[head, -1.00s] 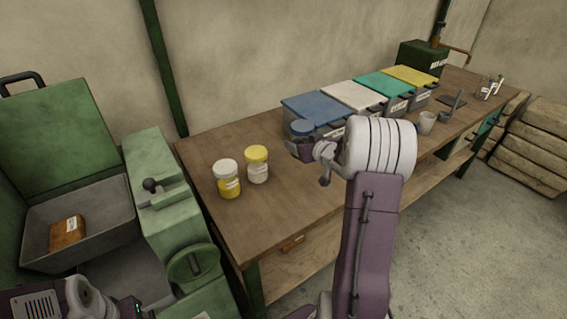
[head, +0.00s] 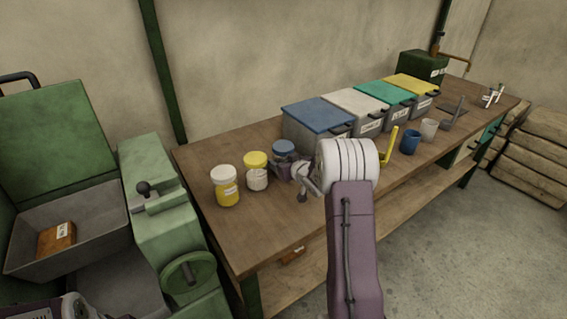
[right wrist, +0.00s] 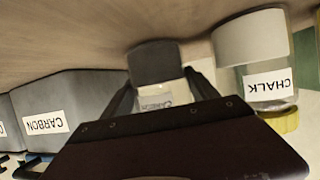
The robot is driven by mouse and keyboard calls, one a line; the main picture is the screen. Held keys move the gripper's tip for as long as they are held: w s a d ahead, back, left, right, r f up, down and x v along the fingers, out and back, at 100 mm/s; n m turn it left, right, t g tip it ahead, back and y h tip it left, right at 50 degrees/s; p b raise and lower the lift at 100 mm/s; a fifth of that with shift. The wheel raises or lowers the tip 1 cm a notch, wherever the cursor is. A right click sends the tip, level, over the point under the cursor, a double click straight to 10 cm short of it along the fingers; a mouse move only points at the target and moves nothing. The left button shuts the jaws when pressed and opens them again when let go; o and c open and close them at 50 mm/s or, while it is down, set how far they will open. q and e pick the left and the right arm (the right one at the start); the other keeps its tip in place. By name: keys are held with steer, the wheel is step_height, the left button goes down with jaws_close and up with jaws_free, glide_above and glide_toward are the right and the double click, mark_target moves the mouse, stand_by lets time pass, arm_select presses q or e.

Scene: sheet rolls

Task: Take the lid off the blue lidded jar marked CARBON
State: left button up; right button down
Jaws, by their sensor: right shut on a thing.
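The CARBON jar has a blue lid (head: 284,146) on top and dark contents. In the head view it is upright at the end of the row of jars, its body partly hidden by my gripper. My right gripper (head: 291,169) is shut on the jar's body, below the lid. In the right wrist view, which is upside down, the jar (right wrist: 156,65) is between the two fingers with its label partly showing; its lid is hidden by the gripper. I cannot tell whether its base touches the table. My left gripper is out of view; only part of my left arm shows.
A yellow-lidded CHALK jar (head: 257,179) is close beside it, then a white-lidded yellow jar (head: 227,192). Lidded bins (head: 303,136) stand behind to the right. A blue cup (head: 410,142) is farther right. The table (head: 245,229) is clear at front left.

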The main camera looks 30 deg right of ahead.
steer(key=shift+f, duration=0.15)
steer(key=shift+c, duration=1.1)
jaws_free()
